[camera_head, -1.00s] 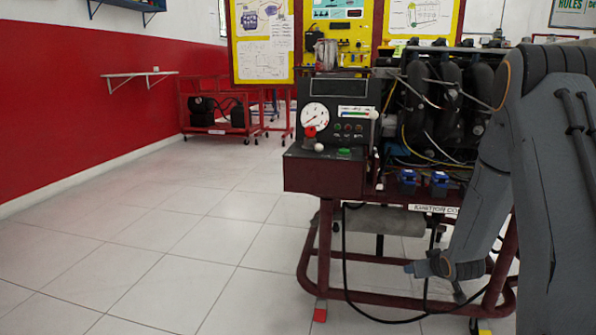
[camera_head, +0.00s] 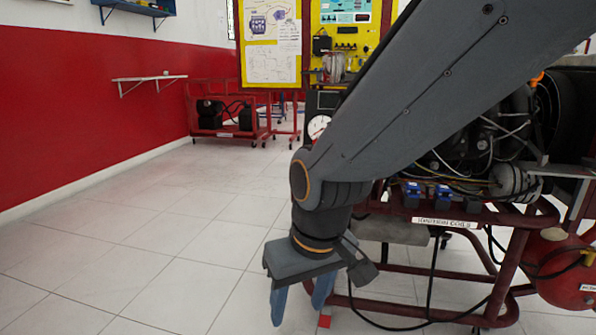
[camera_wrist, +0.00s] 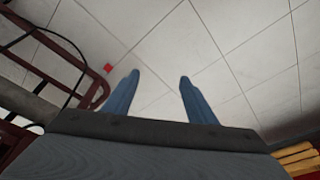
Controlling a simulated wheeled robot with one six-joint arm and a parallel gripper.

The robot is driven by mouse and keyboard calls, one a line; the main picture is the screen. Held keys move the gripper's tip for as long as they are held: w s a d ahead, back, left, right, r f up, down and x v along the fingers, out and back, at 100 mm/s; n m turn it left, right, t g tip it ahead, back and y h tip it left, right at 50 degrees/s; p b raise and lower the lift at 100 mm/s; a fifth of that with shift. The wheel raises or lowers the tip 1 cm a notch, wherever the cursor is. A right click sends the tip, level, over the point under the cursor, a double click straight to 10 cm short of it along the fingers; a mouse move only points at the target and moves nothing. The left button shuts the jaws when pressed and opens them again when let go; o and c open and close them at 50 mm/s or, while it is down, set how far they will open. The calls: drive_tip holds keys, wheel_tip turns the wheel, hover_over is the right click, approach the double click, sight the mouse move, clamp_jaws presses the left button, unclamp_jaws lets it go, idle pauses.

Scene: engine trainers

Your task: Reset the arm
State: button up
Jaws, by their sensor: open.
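My gripper (camera_head: 299,304) hangs from my grey arm in the middle of the head view, with its fingers pointing down over the tiled floor. It is open, and its two blue fingers stand apart with nothing between them. In the wrist view my gripper (camera_wrist: 158,88) shows both blue fingers spread over white tiles. My arm crosses the head view from the upper right and hides much of the engine trainer (camera_head: 440,222). The dark red frame of the trainer is beside and behind the gripper.
A gauge (camera_head: 318,126) shows partly behind my arm. A red tank (camera_head: 565,265) is at the lower right. A red cart (camera_head: 215,133) and a wall shelf (camera_head: 150,79) stand at the left. The white tiled floor (camera_head: 130,240) at left is clear.

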drive_tip(key=s+a+r+n+g+p, duration=0.15)
drive_tip(key=s+r, duration=0.25)
drive_tip(key=s, duration=0.8)
drive_tip(key=d+r+m+p, duration=0.3)
drive_tip(key=d+r+p, duration=0.7)
drive_tip(key=r+p, duration=0.4)
drive_tip(key=d+r+m+h+p, duration=0.1)
drive_tip(key=d+r+m+p, duration=0.3)
drive_tip(key=d+r+p, duration=0.6)
drive_tip(key=shift+d+r+h+p, duration=0.3)
drive_tip(key=shift+r+p, duration=1.65)
drive_tip(key=shift+p, duration=4.65)
drive_tip(key=shift+g, duration=0.25)
